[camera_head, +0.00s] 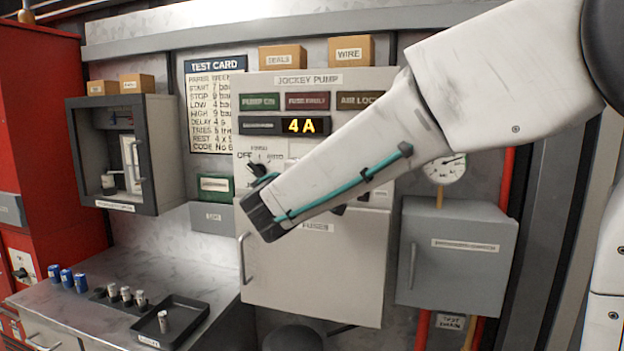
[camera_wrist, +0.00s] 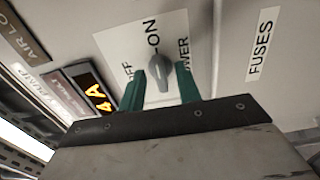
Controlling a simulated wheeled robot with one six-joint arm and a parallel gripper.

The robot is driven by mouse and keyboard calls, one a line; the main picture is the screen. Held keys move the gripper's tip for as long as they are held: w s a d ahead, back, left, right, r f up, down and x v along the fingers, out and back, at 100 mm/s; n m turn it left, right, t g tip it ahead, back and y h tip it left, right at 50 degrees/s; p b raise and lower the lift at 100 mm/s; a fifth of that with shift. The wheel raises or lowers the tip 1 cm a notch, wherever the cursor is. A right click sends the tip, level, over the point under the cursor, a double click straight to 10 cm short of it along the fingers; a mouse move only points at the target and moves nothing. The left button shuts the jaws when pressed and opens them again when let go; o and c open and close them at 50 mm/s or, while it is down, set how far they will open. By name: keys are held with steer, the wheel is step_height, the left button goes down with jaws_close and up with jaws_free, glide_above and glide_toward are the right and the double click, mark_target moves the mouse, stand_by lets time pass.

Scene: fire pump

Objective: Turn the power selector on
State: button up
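The power selector is a small grey knob (camera_wrist: 160,68) on a white plate marked OFF, ON and POWER in the wrist view. Its long axis runs roughly up and down in that picture; I cannot tell for sure which mark it points at. My gripper (camera_wrist: 160,74) has its two teal fingers apart, one on each side of the knob, with narrow gaps visible; I cannot tell how deep the fingers reach. In the head view my arm covers the middle of the jockey pump panel (camera_head: 342,275) and I cannot make out this knob there.
The panel shows a lit 4A display (camera_head: 302,125) and a FUSES label (camera_wrist: 262,45). A black knob (camera_head: 258,170) stands at its left side. A grey box (camera_head: 457,265) and a gauge (camera_head: 446,170) are at right. A bench (camera_head: 215,285) with small cylinders stands at lower left.

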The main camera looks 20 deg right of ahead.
steer(key=v, duration=0.6)
steer(key=shift+s+a, duration=0.25)
